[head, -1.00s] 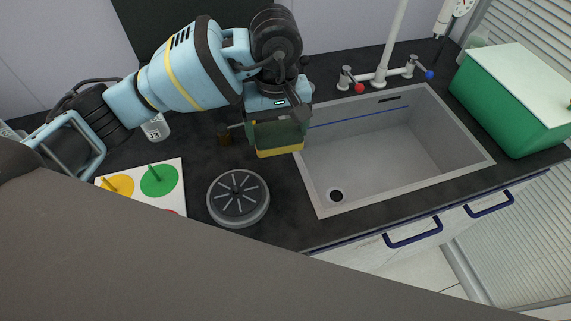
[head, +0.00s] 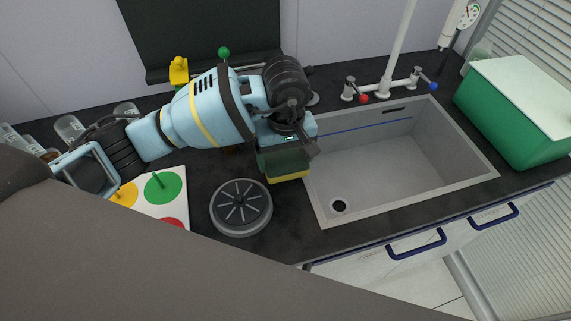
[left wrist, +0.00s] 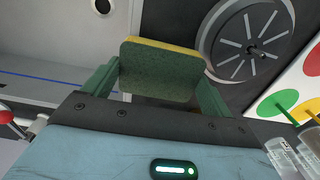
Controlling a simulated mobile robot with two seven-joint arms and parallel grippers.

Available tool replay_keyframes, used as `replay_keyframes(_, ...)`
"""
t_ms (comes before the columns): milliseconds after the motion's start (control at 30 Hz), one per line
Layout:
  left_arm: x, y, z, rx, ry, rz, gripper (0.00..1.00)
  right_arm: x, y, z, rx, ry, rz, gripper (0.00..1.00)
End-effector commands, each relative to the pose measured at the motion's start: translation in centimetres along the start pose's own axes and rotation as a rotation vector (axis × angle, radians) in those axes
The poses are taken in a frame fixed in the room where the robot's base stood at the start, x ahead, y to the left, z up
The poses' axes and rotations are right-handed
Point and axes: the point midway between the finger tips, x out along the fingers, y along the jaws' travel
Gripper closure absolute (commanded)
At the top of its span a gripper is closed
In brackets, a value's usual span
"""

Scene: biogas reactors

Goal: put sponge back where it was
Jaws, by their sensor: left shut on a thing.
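The sponge (head: 289,177) is yellow on one side and dark green on the other. My left gripper (head: 283,160) is shut on it, with the yellow side facing down, just left of the sink's left rim. In the left wrist view, the sponge (left wrist: 160,72) sits between the two green fingers (left wrist: 158,90), green face towards the camera. I cannot tell whether the sponge touches the counter. My right gripper is not in view.
The sink (head: 390,160) lies to the right. A round dark grey slotted disc (head: 241,208) is on the counter at the front left. A white board with coloured discs (head: 172,208) is further left. A green box (head: 515,115) stands at the far right.

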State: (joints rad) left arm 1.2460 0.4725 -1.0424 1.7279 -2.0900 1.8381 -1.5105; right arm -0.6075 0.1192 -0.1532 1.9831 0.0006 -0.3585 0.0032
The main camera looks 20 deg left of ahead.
Motion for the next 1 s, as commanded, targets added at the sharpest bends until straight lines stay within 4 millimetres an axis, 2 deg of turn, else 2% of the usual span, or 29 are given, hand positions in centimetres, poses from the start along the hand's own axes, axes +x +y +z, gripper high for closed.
replay_keyframes(233, 3.1, 0.0, 0.1, 0.001, -0.002, -0.001, 0.36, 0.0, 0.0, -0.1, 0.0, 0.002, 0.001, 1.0)
replay_keyframes(633, 3.7, 0.0, 0.1, 0.001, -0.001, -0.002, 0.36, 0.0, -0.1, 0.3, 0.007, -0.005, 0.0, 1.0)
replay_keyframes(667, 3.7, 0.0, 0.1, 0.001, -0.001, -0.002, 0.14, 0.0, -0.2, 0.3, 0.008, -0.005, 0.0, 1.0)
replay_keyframes(767, 3.6, 0.0, 0.0, 0.001, 0.0, -0.001, 0.01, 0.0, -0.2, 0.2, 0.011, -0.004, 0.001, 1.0)
replay_keyframes(1000, 3.5, 0.0, 0.0, 0.0, 0.0, 0.0, 0.0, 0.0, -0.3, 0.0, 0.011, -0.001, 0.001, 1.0)
